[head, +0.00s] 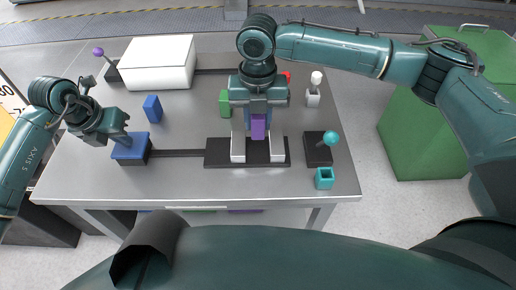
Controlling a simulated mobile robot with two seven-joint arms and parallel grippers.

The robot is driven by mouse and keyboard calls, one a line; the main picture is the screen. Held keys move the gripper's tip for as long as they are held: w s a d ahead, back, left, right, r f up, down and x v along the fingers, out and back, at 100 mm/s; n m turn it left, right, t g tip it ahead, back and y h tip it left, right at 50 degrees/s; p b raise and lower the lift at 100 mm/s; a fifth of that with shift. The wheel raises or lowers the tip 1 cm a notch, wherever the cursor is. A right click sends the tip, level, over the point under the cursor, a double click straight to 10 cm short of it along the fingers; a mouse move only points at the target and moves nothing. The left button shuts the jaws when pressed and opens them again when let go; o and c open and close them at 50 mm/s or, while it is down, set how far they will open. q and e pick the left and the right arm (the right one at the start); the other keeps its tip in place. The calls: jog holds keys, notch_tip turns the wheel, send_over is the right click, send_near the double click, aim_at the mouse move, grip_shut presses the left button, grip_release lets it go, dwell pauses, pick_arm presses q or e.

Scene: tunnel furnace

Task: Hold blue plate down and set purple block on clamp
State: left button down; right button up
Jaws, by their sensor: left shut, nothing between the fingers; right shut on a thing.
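The blue plate (130,149) lies on top of a dark block at the left front of the table. My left gripper (124,142) is shut and empty, with its tips down at the plate's top; they appear to touch it. The clamp (218,156) is a dark base at the front middle with two white uprights. My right gripper (258,114) points down over the clamp and is shut on the purple block (258,128). The block is upright between the white uprights, above the base. Whether it touches anything below cannot be told.
A dark bar (178,153) links the plate's block to the clamp base. A blue block (153,109), green block (225,104), white box (157,64), teal-ball lever (331,138), teal cube (325,178) and purple-ball lever (98,51) stand around. A green bin (425,145) is right of the table.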

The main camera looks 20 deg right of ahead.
pick_arm(q)
jog(key=shift+f, duration=0.1)
pick_arm(e)
jog(key=shift+f, duration=3.25)
jog(key=o, duration=1.1)
